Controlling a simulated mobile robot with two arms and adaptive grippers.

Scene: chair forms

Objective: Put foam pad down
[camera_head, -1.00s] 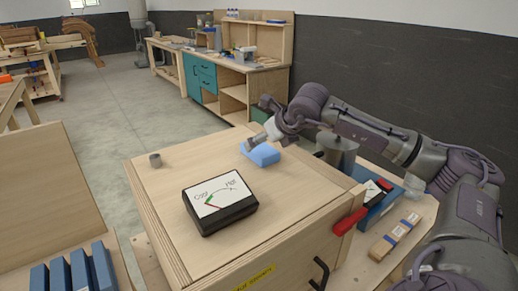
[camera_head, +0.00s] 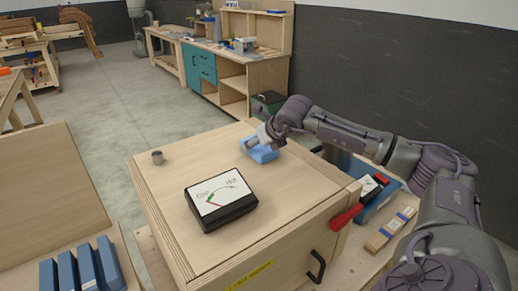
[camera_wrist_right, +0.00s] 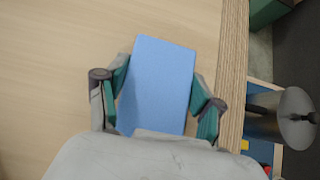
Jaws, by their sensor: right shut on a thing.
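The light blue foam pad (camera_head: 262,154) is at the back of the wooden box's top (camera_head: 178,192), near its right edge. My right gripper (camera_head: 264,142) is above the pad and shut on it. In the right wrist view the foam pad (camera_wrist_right: 158,85) sits between the two fingers of the right gripper (camera_wrist_right: 157,95), with the wooden surface beneath. I cannot tell whether the pad touches the wood. My left gripper is not in view.
A black gauge with a white dial (camera_head: 220,199) lies on the box top. A small grey cylinder (camera_head: 157,157) stands at its left. A red-handled clamp (camera_head: 346,215) is at the right edge. Several blue blocks (camera_head: 88,268) stand at the lower left.

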